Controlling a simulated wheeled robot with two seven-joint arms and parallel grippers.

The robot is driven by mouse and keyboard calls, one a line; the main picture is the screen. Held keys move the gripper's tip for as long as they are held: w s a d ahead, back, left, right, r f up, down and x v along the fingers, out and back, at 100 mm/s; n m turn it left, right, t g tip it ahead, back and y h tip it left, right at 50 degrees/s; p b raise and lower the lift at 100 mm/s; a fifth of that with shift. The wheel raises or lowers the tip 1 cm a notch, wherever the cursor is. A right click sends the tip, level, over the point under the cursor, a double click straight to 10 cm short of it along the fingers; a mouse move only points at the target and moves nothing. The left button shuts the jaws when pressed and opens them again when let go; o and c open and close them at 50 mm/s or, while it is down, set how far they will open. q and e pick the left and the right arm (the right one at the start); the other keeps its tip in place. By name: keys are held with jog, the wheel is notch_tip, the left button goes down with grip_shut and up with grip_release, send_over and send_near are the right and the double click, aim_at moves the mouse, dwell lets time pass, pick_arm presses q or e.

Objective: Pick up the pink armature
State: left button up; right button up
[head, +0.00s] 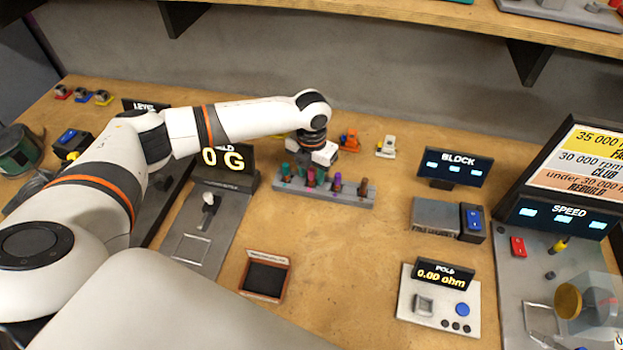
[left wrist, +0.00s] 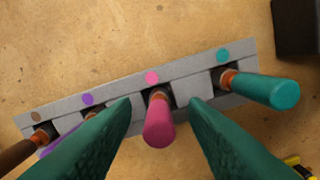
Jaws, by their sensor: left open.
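The pink armature (head: 311,178) stands in a grey slotted rack (head: 350,200) at the middle of the bench. In the left wrist view the pink armature (left wrist: 158,122) sits in its slot behind a pink dot, between the two green fingers of my left gripper (left wrist: 160,135). The fingers are open, with a gap on either side of it. In the head view my left gripper (head: 311,165) is right over the rack, its fingers mostly hidden. My right gripper is not in view.
The teal armature (left wrist: 270,90) stands to the right of the pink one in the left wrist view, close to a finger. Purple and brown armatures (left wrist: 18,155) stand on the left. Bare wood lies in front of the rack, with a small framed tray (head: 287,261) nearer me.

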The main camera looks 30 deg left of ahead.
pick_arm(q)
grip_shut()
jog(key=shift+r, duration=0.15)
